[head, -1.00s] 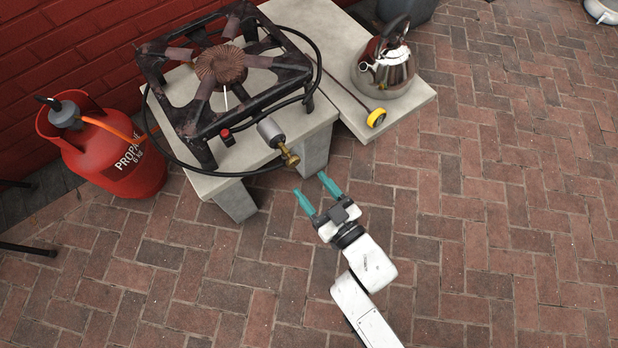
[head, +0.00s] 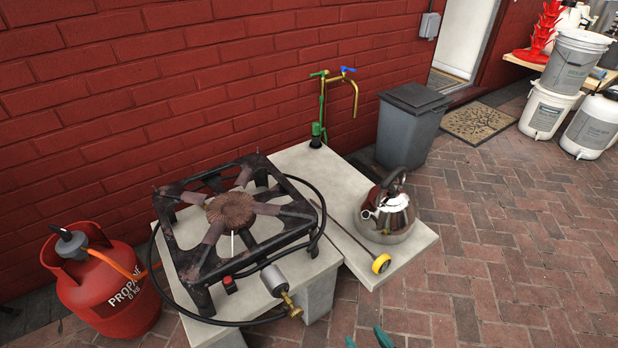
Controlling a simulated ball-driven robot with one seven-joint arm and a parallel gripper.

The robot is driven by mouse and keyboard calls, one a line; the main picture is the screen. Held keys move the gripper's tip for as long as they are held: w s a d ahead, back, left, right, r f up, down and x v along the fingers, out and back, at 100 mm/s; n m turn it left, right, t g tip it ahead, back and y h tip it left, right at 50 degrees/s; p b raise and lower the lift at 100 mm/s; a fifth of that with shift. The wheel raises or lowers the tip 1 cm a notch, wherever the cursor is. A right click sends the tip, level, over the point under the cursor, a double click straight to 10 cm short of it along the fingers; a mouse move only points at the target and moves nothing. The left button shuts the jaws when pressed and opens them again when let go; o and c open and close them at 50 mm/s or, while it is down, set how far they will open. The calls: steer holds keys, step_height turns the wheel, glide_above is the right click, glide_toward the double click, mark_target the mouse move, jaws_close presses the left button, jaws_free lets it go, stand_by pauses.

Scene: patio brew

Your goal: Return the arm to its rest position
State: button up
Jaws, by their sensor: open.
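My gripper (head: 368,340) shows only as two teal fingertips at the bottom edge of the head view. The fingertips are apart with nothing between them, and the rest of the arm is out of the frame. They are over the brick paving, in front of the concrete slabs and clear of the brass regulator.
A black gas burner (head: 236,218) stands on a concrete block, with a red propane cylinder (head: 108,290) at its left. A steel kettle (head: 386,215) sits on the right slab (head: 418,248). A grey bin (head: 410,125) stands behind. Paving at the right is clear.

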steer(key=s+d+m+g+h, duration=0.3)
steer(key=s+d+g+h, duration=0.15)
steer(key=s+d, duration=0.4)
steer(key=s+d+r+m+g, duration=0.1)
steer(key=s+d+r+g, duration=0.15)
steer(key=s, duration=0.35)
steer(key=s+d+r+g, duration=0.1)
steer(key=s+d+g, duration=0.3)
steer(key=s, duration=0.2)
step_height(320, 180, up, 23)
steer(key=p, duration=2.3)
steer(key=shift+w+p, duration=0.15)
steer(key=shift+p, duration=0.25)
